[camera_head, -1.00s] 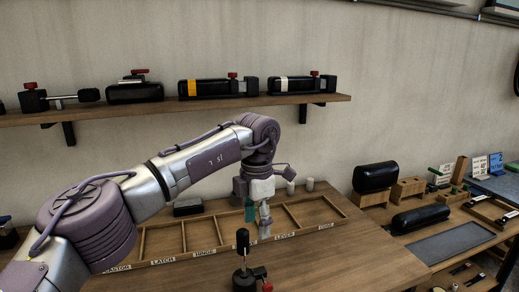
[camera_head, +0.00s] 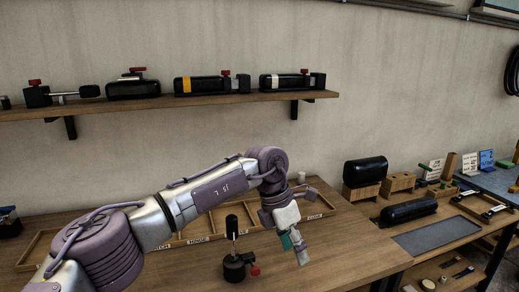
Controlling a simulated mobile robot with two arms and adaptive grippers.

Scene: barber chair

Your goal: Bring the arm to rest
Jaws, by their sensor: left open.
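My left arm comes in from the left and reaches across the wooden workbench (camera_head: 349,262). My left gripper (camera_head: 297,250) hangs down over the bench, in front of the right part of the sorting tray. It is open, and I see nothing held between its fingers. A small black device with an upright black knob and a red knob (camera_head: 235,262) stands on the bench to the left of the gripper, apart from it. The labelled wooden tray (camera_head: 35,244) lies behind and is partly hidden by my arm. My right gripper is not in view.
A wall shelf (camera_head: 180,102) holds several black cylinder units above the arm. At the right, a black roll (camera_head: 366,171) rests on a wooden block, and another black roll (camera_head: 408,212) lies by a grey mat (camera_head: 440,236). The bench right of the gripper is clear.

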